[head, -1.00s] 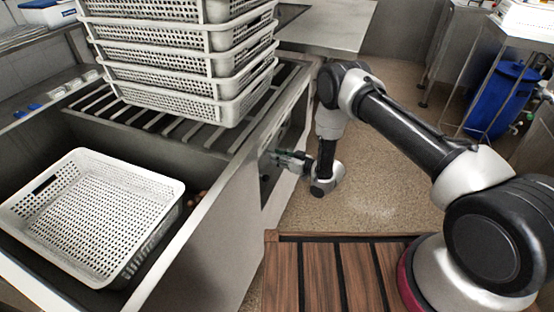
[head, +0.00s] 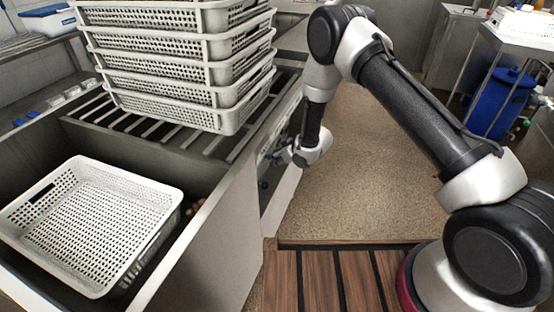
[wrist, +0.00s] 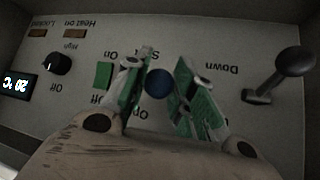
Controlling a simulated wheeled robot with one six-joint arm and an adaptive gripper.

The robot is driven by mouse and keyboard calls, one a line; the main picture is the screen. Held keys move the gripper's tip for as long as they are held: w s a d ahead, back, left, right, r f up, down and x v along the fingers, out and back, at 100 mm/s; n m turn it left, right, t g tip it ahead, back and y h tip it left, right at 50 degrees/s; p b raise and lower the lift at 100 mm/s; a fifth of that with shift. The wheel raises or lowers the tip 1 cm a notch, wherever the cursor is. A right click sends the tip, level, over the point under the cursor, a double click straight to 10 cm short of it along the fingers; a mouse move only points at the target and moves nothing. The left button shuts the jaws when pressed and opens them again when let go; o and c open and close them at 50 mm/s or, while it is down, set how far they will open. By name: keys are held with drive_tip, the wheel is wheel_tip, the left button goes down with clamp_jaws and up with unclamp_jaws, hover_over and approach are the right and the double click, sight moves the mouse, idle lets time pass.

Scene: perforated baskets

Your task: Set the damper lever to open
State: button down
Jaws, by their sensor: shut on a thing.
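The damper lever shows in the wrist view as a dark blue round knob (wrist: 158,83), seen end-on between my fingers. Partly covered labels beside it seem to read "Shut" above and "Open" below, upside down. My gripper (wrist: 164,88), with green finger pads, is shut on this knob. The lever's shaft is hidden behind the knob, so its exact setting cannot be told. In the head view my gripper (head: 280,157) is at the front panel of the counter, small and partly hidden by my wrist.
The control panel (wrist: 225,110) also carries a black-knobbed lever (wrist: 295,62) near "Down", a green switch (wrist: 103,75), a black dial (wrist: 58,64) and a lit temperature display (wrist: 17,84). Stacked white baskets (head: 175,80) stand on the counter's rack. Open floor (head: 370,190) lies right of the counter.

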drive_tip(key=shift+w+d+r, duration=0.1)
drive_tip(key=shift+w+d, duration=0.1)
drive_tip(key=c, duration=1.2)
unclamp_jaws()
drive_tip(key=shift+s+a, duration=0.1)
drive_tip(key=v, duration=1.2)
drive_tip(key=shift+c, duration=0.3)
